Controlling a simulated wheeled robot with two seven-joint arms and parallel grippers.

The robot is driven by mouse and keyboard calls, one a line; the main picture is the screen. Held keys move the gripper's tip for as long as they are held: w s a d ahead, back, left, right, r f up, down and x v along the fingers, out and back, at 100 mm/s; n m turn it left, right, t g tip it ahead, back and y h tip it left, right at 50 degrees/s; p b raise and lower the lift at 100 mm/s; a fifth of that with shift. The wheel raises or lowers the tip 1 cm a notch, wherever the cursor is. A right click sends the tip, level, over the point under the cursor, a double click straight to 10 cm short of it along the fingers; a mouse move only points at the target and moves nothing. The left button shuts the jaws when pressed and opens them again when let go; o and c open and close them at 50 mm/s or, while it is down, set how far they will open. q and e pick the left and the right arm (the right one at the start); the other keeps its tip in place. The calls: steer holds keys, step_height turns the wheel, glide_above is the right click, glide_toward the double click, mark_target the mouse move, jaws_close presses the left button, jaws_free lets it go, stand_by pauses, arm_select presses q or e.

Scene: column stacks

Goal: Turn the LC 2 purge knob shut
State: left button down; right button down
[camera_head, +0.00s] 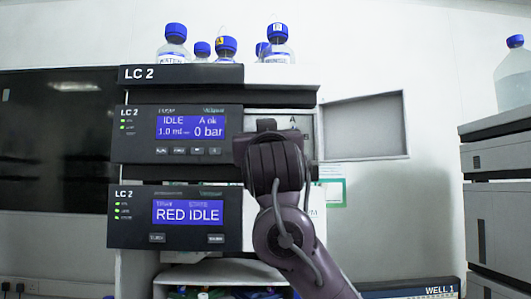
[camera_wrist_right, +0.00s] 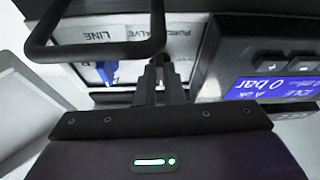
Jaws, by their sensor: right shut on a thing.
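The LC 2 stack (camera_head: 181,75) stands in the middle of the head view. Its pump module (camera_head: 140,149) reads IDLE, 1.0 ml and 0 bar. My right gripper (camera_head: 266,126) is at the pump's right side, where my arm covers the purge valve panel. In the right wrist view, my right gripper (camera_wrist_right: 161,85) is shut at the panel (camera_wrist_right: 185,42), beside the purge valve lettering. It is shut on the purge knob, which is mostly hidden between the fingertips. The knob's angle cannot be told. My left gripper is not in view.
A blue lever (camera_wrist_right: 107,71) sits beside the knob under the LINE label. An open panel door (camera_head: 366,127) sticks out to the right of the stack. Blue-capped bottles (camera_head: 227,48) stand on top. The lower module (camera_head: 135,232) reads RED IDLE.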

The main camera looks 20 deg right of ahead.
steer(key=shift+w+a+f+m+h+b, duration=0.1)
steer(key=shift+f+m+h+b, duration=0.1)
steer(key=shift+m+h+b, duration=0.35)
steer(key=shift+m, duration=0.25)
steer(key=c, duration=1.5)
jaws_free()
steer(key=shift+r, duration=0.1)
steer(key=shift+c, duration=0.2)
steer(key=b+v, duration=0.4)
steer(key=v, duration=0.3)
steer(key=shift+s, duration=0.4)
